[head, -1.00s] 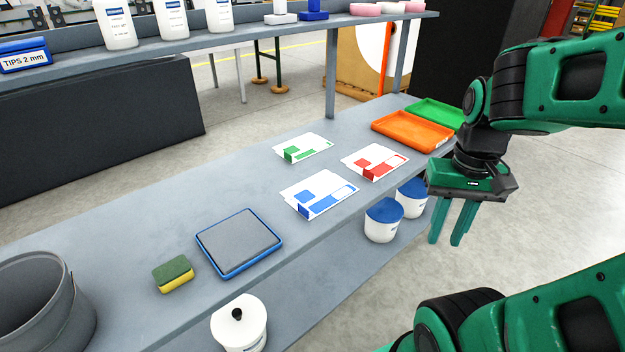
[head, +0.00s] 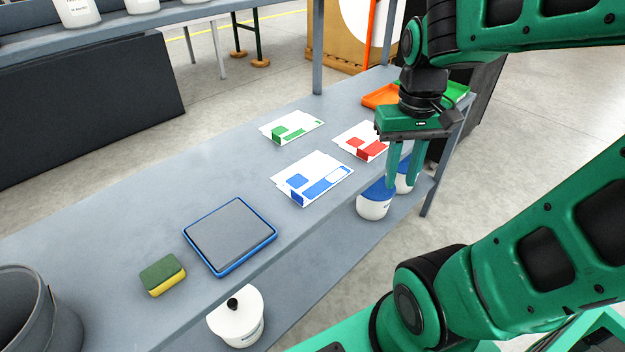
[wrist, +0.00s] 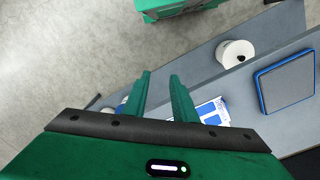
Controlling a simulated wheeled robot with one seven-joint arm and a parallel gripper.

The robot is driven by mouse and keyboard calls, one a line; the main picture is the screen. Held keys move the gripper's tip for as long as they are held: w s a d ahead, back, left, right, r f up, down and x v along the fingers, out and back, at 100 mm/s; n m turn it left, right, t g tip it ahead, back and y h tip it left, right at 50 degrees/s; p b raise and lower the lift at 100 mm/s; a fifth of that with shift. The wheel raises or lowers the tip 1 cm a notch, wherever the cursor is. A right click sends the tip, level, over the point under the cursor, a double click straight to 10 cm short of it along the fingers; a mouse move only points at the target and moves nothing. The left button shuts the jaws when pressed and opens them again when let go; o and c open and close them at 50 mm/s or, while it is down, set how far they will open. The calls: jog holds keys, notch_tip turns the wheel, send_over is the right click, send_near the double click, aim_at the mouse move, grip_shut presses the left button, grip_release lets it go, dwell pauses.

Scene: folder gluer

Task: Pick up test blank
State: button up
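Three flat printed blanks lie on the grey bench in the head view: one with green print (head: 291,128), one with red print (head: 360,141) and one with blue print (head: 312,179). I cannot tell from the frames which is the test blank. My gripper (head: 404,185) points down at the bench's front edge, right of the blue blank and in front of the red one, hiding part of the red one. Its two fingers are apart with nothing between them. In the wrist view the fingers (wrist: 160,95) are also spread, with the blue blank (wrist: 211,112) partly hidden behind one finger.
A blue-rimmed grey pad (head: 231,236), a sponge (head: 162,274) and a grey bucket (head: 36,312) stand to the left on the bench. An orange tray (head: 380,97) is behind my gripper. White tubs, one a lidded pot (head: 236,318), sit on the lower shelf.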

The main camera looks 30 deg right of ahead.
jog(key=w+a+n, duration=0.5)
jog(key=w+a, duration=0.3)
jog(key=w, duration=0.4)
jog(key=n, duration=0.3)
send_near(291, 185)
jog(key=s+a+r, duration=0.1)
jog(key=s+r, duration=0.3)
jog(key=s, duration=0.1)
jog(key=f, duration=1)
jog(key=shift+w+a, duration=0.15)
jog(key=shift+w, duration=0.15)
grip_shut()
